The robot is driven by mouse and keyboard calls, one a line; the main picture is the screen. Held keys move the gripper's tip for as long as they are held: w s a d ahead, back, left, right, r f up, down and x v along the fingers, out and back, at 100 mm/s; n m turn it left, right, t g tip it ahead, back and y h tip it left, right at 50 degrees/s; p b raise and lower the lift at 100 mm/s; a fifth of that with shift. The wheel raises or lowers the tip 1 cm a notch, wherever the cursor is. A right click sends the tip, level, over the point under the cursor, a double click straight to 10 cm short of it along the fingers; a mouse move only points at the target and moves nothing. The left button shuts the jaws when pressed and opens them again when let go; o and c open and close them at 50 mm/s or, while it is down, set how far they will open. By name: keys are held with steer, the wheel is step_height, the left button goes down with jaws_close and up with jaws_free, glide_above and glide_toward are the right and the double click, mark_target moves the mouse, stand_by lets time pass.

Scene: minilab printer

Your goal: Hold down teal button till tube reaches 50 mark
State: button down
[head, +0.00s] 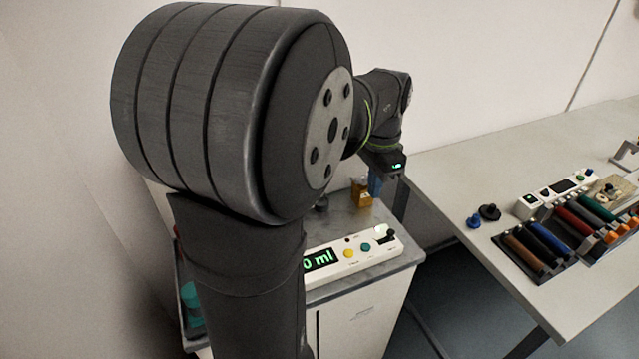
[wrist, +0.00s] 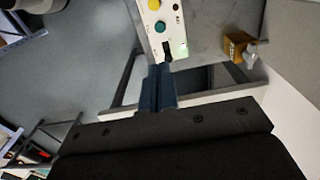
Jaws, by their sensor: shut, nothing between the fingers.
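The teal button (head: 366,247) sits on a white control panel (head: 332,262), between a yellow button (head: 349,254) and a black knob (head: 391,234). It also shows near the top of the wrist view (wrist: 160,27). The panel's green display (head: 320,259) shows "0 ml"; my arm may hide digits left of it. My gripper (wrist: 160,68) has blue fingers, shut and empty, with tips near the panel's black-knob end and apart from the teal button. In the head view the fingers (head: 375,186) show beyond the panel. I cannot make out the tube or its 50 mark.
An amber-coloured container (head: 361,193) stands on the grey cabinet top behind the panel; it also shows in the wrist view (wrist: 238,46). A teal cylinder (head: 191,304) is partly hidden at left. A separate table (head: 470,160) at right holds coloured cartridges (head: 575,222). My arm covers much of the cabinet.

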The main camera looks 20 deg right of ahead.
steer(key=shift+f, duration=0.1)
steer(key=m+t+y, duration=0.2)
steer(key=m+t, duration=0.5)
steer(key=t, duration=0.2)
glide_above(370, 250)
step_height(370, 250, down, 7)
steer(key=shift+a, duration=0.15)
steer(key=shift+f, duration=4.4)
steer(key=shift+f, duration=0.4)
steer(key=shift+f, duration=0.45)
stand_by(1.2)
